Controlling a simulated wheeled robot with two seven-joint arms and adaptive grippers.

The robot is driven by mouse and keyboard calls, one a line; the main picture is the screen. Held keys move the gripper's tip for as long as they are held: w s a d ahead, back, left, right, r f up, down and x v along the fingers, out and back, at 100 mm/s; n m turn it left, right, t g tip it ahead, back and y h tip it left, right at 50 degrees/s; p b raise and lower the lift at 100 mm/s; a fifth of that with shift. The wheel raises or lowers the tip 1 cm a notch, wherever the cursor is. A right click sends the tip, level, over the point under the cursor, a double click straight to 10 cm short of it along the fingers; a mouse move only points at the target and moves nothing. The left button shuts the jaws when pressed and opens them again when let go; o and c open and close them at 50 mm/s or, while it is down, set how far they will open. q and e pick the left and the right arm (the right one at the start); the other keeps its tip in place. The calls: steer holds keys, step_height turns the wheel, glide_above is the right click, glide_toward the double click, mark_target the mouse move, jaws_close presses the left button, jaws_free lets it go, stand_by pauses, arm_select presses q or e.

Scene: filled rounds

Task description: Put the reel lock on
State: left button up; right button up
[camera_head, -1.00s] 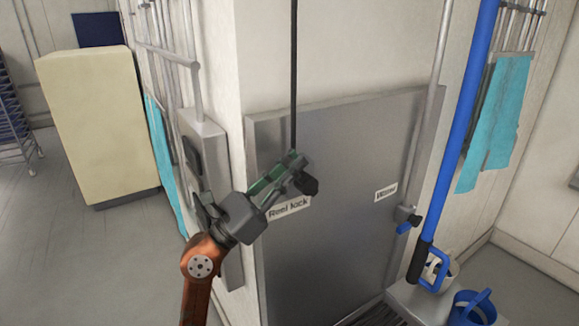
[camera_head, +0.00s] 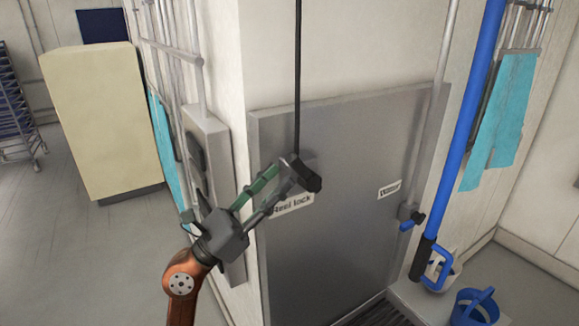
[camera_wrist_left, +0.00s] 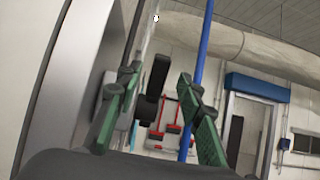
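The "Reel lock" label (camera_head: 293,204) is on a grey steel panel (camera_head: 345,160). Just above it is a black lever (camera_head: 306,175), tilted down to the right, with a thin black line running straight up from it. My left gripper (camera_head: 281,178) is at the lever's left, its fingers pointing at it. In the left wrist view the green fingers of the gripper (camera_wrist_left: 158,105) are apart, and the black lever (camera_wrist_left: 157,77) shows between them, beyond the tips. I cannot tell whether they touch it. My right gripper is not in view.
A "Water" label (camera_head: 389,189) and a small blue-handled valve (camera_head: 411,220) are at the panel's right. A long blue pole (camera_head: 465,130) stands before it. A blue jug (camera_head: 474,306) is at lower right. A grey box (camera_head: 208,150) is on the wall at left.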

arm_select(q)
steer(key=v, duration=0.6)
steer(key=shift+f, duration=0.1)
steer(key=shift+c, duration=0.5)
